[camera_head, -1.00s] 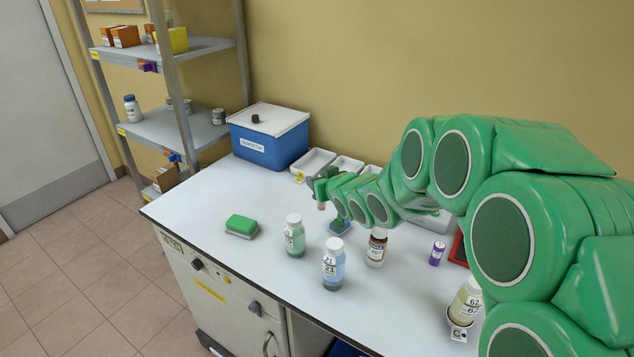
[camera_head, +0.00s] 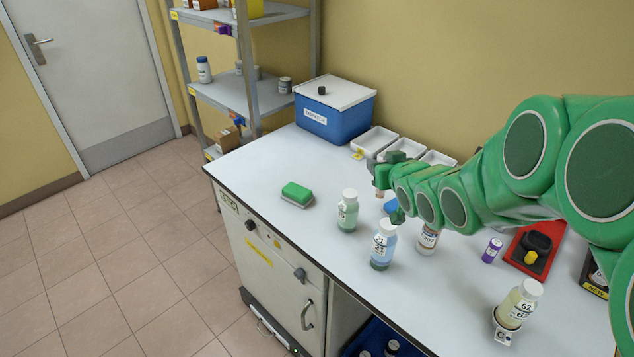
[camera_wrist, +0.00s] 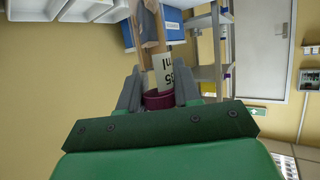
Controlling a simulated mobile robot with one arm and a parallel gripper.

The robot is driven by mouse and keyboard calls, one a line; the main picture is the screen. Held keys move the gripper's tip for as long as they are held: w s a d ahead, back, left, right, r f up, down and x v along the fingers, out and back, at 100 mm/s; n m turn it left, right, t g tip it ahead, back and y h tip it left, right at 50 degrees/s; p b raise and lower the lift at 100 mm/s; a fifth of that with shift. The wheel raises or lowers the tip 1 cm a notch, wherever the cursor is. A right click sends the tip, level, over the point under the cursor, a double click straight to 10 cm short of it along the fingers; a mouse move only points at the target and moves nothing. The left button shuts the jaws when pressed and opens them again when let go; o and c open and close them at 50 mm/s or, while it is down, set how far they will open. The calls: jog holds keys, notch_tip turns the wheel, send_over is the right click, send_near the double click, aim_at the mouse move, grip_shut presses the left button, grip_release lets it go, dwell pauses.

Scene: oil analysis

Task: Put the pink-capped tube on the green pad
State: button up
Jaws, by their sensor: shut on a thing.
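My gripper (camera_head: 379,172) is shut on the pink-capped tube, held above the bench. In the wrist view the tube (camera_wrist: 163,70) has a dark pink cap (camera_wrist: 158,99) between the two fingers and a white label on its brownish body. In the head view only a small pinkish end of it shows below the gripper. The only green pad-like thing I see is a green block with a grey underside (camera_head: 296,194), lying on the bench to the left of my gripper, apart from it.
White bench (camera_head: 268,170) is clear around the green block. A blue box (camera_head: 335,110) and white trays (camera_head: 374,141) line the back. A purple vial (camera_head: 492,250) and red mat (camera_head: 522,238) are at right.

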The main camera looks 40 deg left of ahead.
jog(key=s+a+r, duration=0.4)
jog(key=s+a, duration=0.9)
jog(key=w+a+f, duration=0.2)
jog(key=a+f, duration=0.2)
jog(key=w+a+f, duration=0.3)
jog(key=f, duration=0.2)
jog(key=w+a+f, duration=0.2)
jog(key=a+f, duration=0.2)
jog(key=shift+w+a+f, duration=0.2)
jog(key=shift+w+a, duration=0.1)
jog(key=shift+w, duration=0.1)
jog(key=o, duration=1)
jog(key=shift+o, duration=0.2)
jog(key=shift+r, duration=0.1)
